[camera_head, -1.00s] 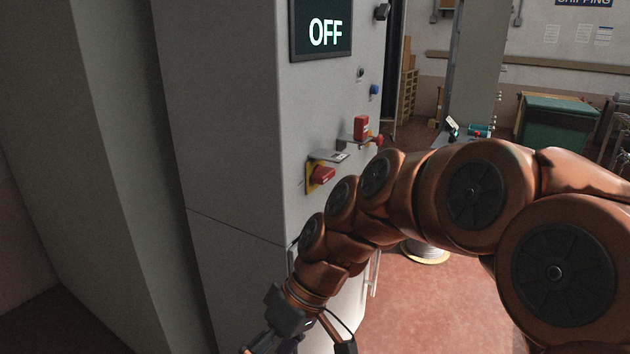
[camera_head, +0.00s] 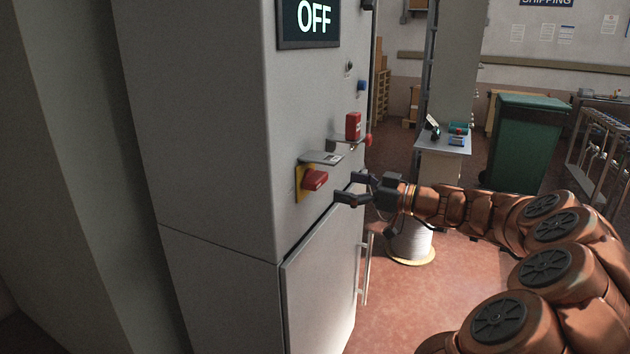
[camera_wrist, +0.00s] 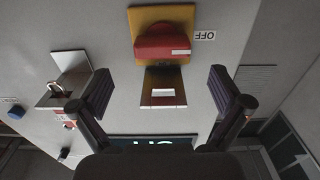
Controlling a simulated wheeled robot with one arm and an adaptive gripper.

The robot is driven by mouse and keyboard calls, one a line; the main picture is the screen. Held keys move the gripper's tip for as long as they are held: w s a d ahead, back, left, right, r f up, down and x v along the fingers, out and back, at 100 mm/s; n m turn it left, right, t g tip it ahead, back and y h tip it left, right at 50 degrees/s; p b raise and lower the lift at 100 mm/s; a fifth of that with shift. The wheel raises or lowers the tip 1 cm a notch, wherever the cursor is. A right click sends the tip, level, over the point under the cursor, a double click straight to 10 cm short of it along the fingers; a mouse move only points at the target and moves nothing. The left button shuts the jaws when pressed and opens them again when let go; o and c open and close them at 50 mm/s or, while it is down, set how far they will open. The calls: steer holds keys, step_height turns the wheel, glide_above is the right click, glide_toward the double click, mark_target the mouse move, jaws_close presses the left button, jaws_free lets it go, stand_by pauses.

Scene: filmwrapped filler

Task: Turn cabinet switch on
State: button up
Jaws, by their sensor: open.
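The grey cabinet (camera_head: 215,110) has a screen (camera_head: 308,22) reading OFF near its top. A red rotary switch (camera_head: 315,180) on a yellow plate (camera_head: 299,184) sits on its front face. A small bracket (camera_head: 322,157) juts out just above the switch. My gripper (camera_head: 347,189) is open and empty, to the right of the switch and pointing at the cabinet, apart from it. In the wrist view the red switch (camera_wrist: 162,48) lies beyond and between my spread fingers (camera_wrist: 168,92), with an OFF label (camera_wrist: 204,36) beside its yellow plate.
A red padlock-like item (camera_head: 353,126) stands on a second bracket beside a red knob (camera_head: 368,140). A blue button (camera_head: 361,86) is above. A door handle (camera_head: 366,265) projects below my gripper. A small table (camera_head: 443,146) and green bin (camera_head: 525,140) stand behind.

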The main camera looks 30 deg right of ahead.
mark_target(323, 182)
steer(key=p+x, duration=0.2)
steer(key=x, duration=0.5)
steer(key=shift+w+a, duration=0.1)
steer(key=shift+a, duration=0.15)
steer(key=c, duration=1.1)
